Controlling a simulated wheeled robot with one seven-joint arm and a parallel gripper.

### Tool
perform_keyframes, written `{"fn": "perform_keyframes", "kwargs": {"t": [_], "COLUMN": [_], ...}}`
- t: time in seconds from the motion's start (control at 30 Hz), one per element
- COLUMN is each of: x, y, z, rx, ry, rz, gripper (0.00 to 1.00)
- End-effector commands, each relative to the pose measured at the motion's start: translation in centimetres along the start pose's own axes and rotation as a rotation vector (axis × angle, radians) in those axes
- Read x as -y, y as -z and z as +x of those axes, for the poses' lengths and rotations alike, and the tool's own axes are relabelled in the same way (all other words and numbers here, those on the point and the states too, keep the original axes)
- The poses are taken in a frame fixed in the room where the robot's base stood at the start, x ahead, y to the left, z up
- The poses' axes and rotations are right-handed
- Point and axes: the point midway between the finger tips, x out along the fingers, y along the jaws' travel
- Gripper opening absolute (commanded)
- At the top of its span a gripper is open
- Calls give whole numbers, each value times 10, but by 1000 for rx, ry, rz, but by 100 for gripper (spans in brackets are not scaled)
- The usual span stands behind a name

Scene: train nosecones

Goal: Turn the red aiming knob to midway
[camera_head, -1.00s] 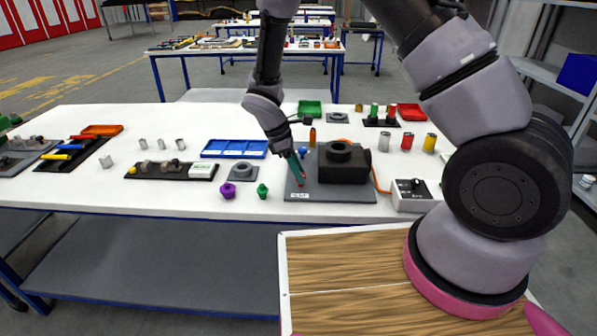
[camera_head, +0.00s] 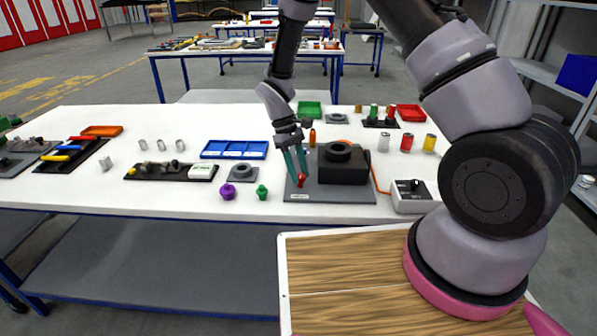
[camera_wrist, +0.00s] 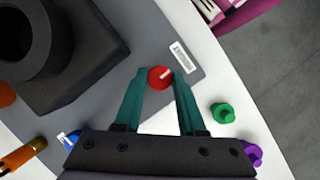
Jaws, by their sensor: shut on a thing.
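The red aiming knob (camera_wrist: 159,77) sits on a grey base plate (camera_head: 330,194) beside a black block with a round ring on top (camera_head: 343,168). The knob has a light pointer mark on its top. My gripper (camera_wrist: 157,78) is shut on the knob, with one teal finger on each side of it. In the head view my gripper (camera_head: 301,178) comes down steeply onto the plate's left part, and the red knob shows between its fingertips. A small white label (camera_head: 299,196) lies on the plate's front edge; its text is too small to read surely.
A green knob (camera_head: 262,192) and a purple knob (camera_head: 228,191) stand left of the plate. A small switch box (camera_head: 411,196) stands to its right. A blue tray (camera_head: 234,149) and orange cylinder (camera_head: 312,138) lie behind. The table's front edge is close.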

Motion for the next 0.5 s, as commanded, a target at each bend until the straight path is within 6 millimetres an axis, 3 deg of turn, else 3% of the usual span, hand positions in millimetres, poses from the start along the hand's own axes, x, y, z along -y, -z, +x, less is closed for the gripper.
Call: {"fn": "perform_keyframes", "kwargs": {"t": [0.5], "x": [0], "y": [1], "z": [-1], "rx": [-2], "ry": [20], "rz": [50], "gripper": [0]}}
